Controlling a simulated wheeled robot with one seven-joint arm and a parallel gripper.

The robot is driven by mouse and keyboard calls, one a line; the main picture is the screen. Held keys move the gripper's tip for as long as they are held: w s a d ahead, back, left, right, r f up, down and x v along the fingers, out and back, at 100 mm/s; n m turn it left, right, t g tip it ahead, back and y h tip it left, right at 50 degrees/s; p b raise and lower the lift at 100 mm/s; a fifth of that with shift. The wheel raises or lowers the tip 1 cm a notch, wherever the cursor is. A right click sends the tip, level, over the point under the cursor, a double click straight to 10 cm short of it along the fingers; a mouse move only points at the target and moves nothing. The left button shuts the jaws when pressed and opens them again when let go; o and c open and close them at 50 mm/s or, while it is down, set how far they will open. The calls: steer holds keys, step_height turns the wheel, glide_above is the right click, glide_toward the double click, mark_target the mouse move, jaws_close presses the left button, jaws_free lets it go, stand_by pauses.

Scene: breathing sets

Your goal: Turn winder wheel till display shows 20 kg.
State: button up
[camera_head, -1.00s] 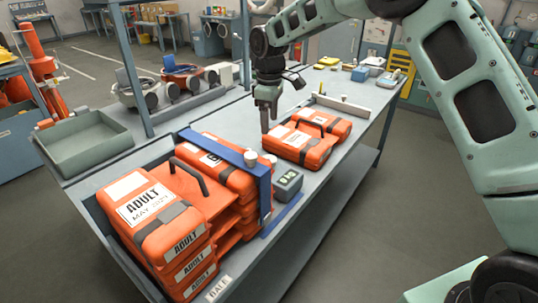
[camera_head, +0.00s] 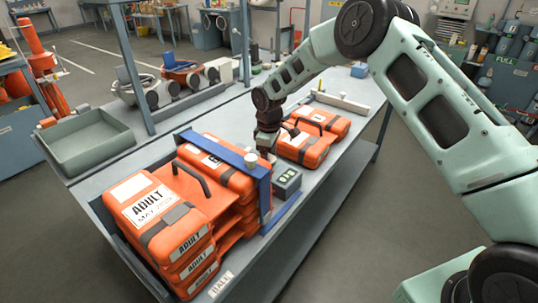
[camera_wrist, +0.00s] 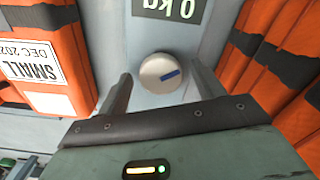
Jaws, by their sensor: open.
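In the wrist view, the winder wheel (camera_wrist: 157,74) is a round pale knob with a blue mark. My gripper (camera_wrist: 162,82) is open, with one finger on each side of the wheel; whether either touches it I cannot tell. The display (camera_wrist: 178,9) is dark with pale characters, cut off by the top edge; "0 kg" shows, and any digit beyond is out of view. In the head view, the grey display box (camera_head: 288,181) sits beside the blue frame, its figures too small to read. My gripper (camera_head: 267,150) points down behind it and hides the wheel.
Stacked orange "ADULT" cases (camera_head: 165,215) stand at the near left by the blue frame (camera_head: 225,149). Orange cases (camera_head: 302,146) lie just right of my gripper; a "SMALL" case (camera_wrist: 45,62) is close in the wrist view. A grey tray (camera_head: 88,146) stands at left.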

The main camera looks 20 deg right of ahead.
steer(key=c, duration=1)
steer(key=shift+m, duration=0.3)
steer(key=m+b, duration=0.3)
steer(key=m, duration=0.1)
steer(key=m+b, duration=0.1)
steer(key=m, duration=0.5)
steer(key=shift+a, duration=0.1)
steer(key=o, duration=1)
